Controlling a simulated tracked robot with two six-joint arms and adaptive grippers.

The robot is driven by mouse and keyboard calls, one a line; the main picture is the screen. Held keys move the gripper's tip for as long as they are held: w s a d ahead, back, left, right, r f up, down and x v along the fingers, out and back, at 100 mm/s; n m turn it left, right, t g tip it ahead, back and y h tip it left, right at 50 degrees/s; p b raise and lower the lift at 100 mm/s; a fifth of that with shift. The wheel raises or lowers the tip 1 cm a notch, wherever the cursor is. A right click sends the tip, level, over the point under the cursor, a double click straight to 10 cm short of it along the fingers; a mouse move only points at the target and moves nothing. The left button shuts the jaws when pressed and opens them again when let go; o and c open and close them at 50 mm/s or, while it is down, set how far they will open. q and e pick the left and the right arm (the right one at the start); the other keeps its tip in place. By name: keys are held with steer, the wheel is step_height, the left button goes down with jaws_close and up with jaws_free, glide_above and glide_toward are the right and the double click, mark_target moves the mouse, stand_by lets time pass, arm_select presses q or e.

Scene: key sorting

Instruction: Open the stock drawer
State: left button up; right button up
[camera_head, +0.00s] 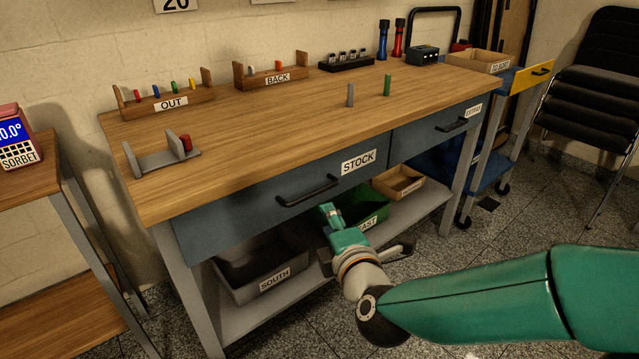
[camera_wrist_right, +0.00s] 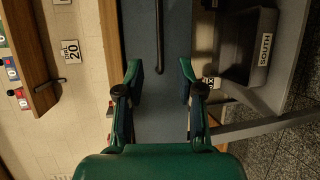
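The stock drawer (camera_head: 245,216) is a blue-grey front under the wooden bench top, labelled STOCK, and looks closed flush with the bench. Its black bar handle (camera_head: 308,191) is on the front. My right gripper (camera_head: 330,213) is just below and right of the handle in the head view. In the right wrist view my right gripper (camera_wrist_right: 160,72) is open and empty, with its fingers apart. The handle (camera_wrist_right: 159,35) lies ahead, lined up with the gap between the fingers, and I see no contact. My left gripper is not in view.
A second drawer (camera_head: 425,137) with its own handle sits to the right. Below, the grey SOUTH bin (camera_head: 262,286) and green EAST bin (camera_head: 372,222) stand on the lower shelf. Key racks labelled OUT (camera_head: 188,101) and BACK (camera_head: 278,79) stand on the bench top.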

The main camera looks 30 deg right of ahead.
steer(key=p, duration=0.5)
glide_toward(313, 195)
steer(key=x, duration=0.2)
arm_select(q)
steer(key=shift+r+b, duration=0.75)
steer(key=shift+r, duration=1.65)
arm_select(e)
steer(key=shift+x, duration=4.45)
steer(key=shift+f, duration=0.1)
steer(key=shift+s, duration=0.1)
jaws_close()
